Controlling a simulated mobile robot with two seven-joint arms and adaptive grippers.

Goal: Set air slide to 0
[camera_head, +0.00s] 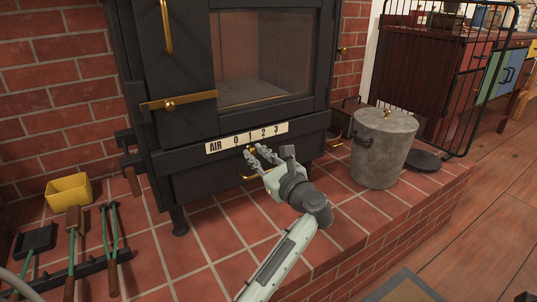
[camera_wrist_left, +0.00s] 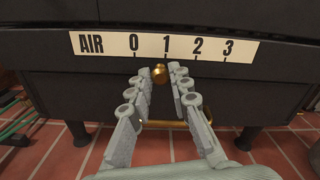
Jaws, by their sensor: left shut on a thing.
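The air slide's brass knob (camera_wrist_left: 160,73) sits under the white AIR scale (camera_wrist_left: 165,47), almost below the 1 and slightly toward the 0. The knob also shows in the head view (camera_head: 250,149) on the front of the black stove. My left gripper (camera_wrist_left: 160,75) has its fingers on either side of the knob, shut on it. In the head view the left gripper (camera_head: 258,154) reaches up to the stove front from the lower right. The right gripper is in neither view.
A brass handle (camera_wrist_left: 165,124) lies below the knob. A lidded grey metal bin (camera_head: 383,150) stands right of the stove on the tiled hearth. A yellow container (camera_head: 68,190) and several hearth tools are at the left. Open tiles lie around my left arm.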

